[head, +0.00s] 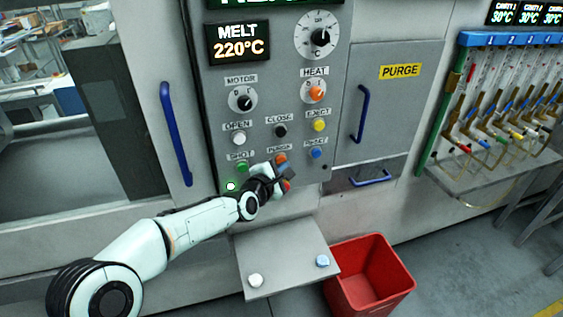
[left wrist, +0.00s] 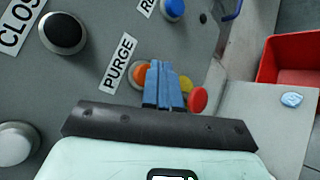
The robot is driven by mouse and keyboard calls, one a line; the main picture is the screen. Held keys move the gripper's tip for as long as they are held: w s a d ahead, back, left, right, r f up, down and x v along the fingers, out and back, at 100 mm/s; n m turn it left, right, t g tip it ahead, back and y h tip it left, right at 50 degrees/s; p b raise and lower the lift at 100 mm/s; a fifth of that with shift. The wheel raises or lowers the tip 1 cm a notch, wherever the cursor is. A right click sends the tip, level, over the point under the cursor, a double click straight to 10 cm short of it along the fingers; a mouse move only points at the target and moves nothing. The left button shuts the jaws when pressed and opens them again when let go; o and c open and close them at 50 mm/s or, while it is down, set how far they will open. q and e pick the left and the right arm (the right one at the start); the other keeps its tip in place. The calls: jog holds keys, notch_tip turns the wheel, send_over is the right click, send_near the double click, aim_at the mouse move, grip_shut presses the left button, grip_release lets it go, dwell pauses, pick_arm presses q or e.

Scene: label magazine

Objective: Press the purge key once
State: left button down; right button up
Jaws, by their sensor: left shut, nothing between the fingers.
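The orange purge key (head: 281,158) is on the grey control panel, under its PURGE label. In the left wrist view the orange key (left wrist: 139,76) shows beside the label, partly covered by my fingers. My left gripper (head: 284,169) is at the panel just below the key in the head view. Its blue fingers (left wrist: 161,70) are shut together with nothing between them, their tips beside and over the edge of the key. I cannot tell whether they touch it. My right gripper is not in view.
A blue reset button (head: 316,153) and a green shot button (head: 242,167) flank the key. A red knob (left wrist: 197,100) on yellow sits close to my fingers. Below are a grey shelf (head: 285,262) and a red bin (head: 370,282). A blue handle (head: 360,114) stands out at the right.

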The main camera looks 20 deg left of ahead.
pick_arm(q)
jog(key=shift+w+a, duration=0.3)
jog(key=shift+w, duration=0.05)
dwell(0.5)
dwell(0.3)
jog(key=shift+s+d+b, duration=0.5)
jog(key=shift+s+b, duration=0.05)
jog(key=shift+s, duration=0.2)
jog(key=s+d, duration=0.1)
jog(key=s, duration=0.1)
jog(key=s+d, duration=0.1)
jog(key=s, duration=0.1)
jog(key=shift+d, duration=0.4)
